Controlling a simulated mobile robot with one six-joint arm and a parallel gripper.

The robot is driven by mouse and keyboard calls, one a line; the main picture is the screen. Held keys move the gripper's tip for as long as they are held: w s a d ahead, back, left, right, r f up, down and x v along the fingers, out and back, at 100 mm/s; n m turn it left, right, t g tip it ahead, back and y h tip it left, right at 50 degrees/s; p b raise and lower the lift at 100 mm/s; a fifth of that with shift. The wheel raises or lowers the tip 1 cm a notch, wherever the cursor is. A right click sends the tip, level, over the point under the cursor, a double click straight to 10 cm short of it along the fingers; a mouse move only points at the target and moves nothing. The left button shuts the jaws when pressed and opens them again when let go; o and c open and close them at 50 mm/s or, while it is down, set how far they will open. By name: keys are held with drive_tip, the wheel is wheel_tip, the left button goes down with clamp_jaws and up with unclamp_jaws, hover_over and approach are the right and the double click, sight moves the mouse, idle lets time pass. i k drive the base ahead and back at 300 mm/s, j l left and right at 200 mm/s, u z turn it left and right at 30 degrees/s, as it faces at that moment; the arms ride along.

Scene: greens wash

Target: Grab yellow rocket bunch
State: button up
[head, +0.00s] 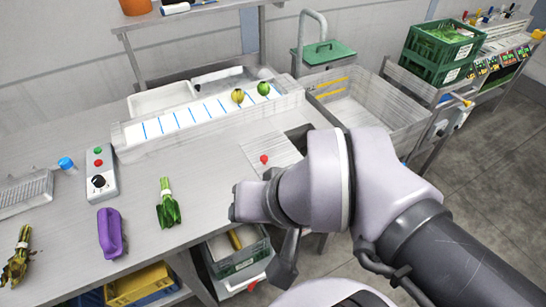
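A yellowed, wilted leafy bunch (18,258), which looks like the yellow rocket bunch, lies at the far left of the steel table (75,215). Its left side is close to the picture's edge. A fresh green bunch (168,205) with a pale tie lies farther right on the table. My arm reaches in from the lower right, well to the right of both bunches. A dark grey part at its end (285,265) hangs past the table's front edge. Its fingertips are not clear, so I cannot tell if my gripper is open or holds anything.
A purple object (110,233) lies between the bunches. Behind it stand a control box (100,172), a blue-capped container (66,163) and a wire rack (25,190). A blue-striped channel (185,118) holds two round items. Yellow (140,284) and grey (240,257) crates sit below the table.

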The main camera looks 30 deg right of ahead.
sight(15, 271)
drive_tip(key=u, duration=0.4)
drive_tip(key=j+u, duration=0.1)
drive_tip(key=u, duration=0.65)
drive_tip(key=j+u, duration=0.1)
drive_tip(key=u, duration=0.3)
drive_tip(key=i+j+z, duration=0.4)
drive_tip(key=i+j, duration=0.3)
drive_tip(key=i+j+z, duration=0.15)
drive_tip(key=i+j, duration=0.15)
drive_tip(key=i+j+z, duration=0.2)
drive_tip(key=j, duration=0.3)
drive_tip(key=i+j+z, duration=0.2)
drive_tip(key=j, duration=0.3)
drive_tip(key=i, duration=0.1)
